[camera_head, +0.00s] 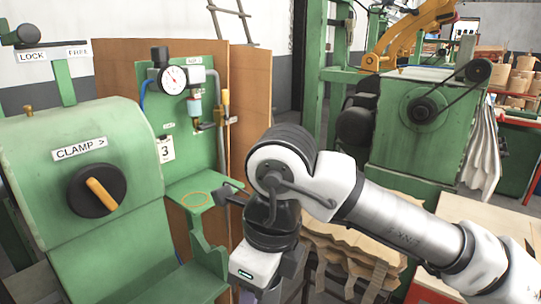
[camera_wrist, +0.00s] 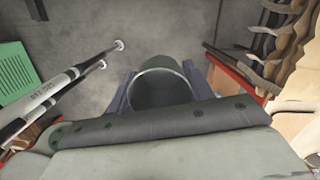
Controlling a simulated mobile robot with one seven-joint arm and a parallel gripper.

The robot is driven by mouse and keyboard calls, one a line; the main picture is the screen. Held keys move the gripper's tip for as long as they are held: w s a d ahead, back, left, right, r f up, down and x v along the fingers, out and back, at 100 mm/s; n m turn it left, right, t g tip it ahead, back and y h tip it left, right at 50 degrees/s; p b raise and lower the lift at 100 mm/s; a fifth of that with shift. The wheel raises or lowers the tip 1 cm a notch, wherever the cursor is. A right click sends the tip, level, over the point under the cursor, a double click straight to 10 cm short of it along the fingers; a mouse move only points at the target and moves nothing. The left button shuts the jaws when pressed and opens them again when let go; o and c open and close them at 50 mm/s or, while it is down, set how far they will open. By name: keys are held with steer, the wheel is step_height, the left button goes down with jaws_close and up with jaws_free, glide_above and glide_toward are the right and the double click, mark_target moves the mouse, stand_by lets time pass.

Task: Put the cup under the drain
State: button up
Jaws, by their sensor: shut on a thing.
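A dark green cup (camera_wrist: 164,92) sits between the two fingers of my gripper (camera_wrist: 162,84) in the wrist view, with its round mouth facing the camera. My gripper is shut on it, one finger on each side. A drain bowl (camera_head: 195,106) hangs below the pressure gauge (camera_head: 173,79) on the green panel.
A green machine housing with a CLAMP knob (camera_head: 97,191) stands left of the shelf. Brown boards (camera_head: 246,95) stand behind the panel. A belt-driven green machine (camera_head: 415,135) and brown stacked sheets (camera_head: 350,240) are to the right. Grey floor shows beyond the cup.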

steer(key=w+f+n+g, duration=0.1)
steer(key=w+f+n, duration=0.4)
steer(key=w+f, duration=0.55)
steer(key=w+f+n+g, duration=0.1)
steer(key=w+f+n, duration=0.55)
steer(key=f, duration=0.65)
step_height(320, 180, down, 32)
steer(key=s+d+n+h, duration=0.1)
steer(key=s+n, duration=0.1)
steer(key=n, duration=0.9)
steer(key=shift+s+d+h, duration=0.3)
steer(key=shift+s, duration=0.05)
steer(key=shift+n, duration=0.25)
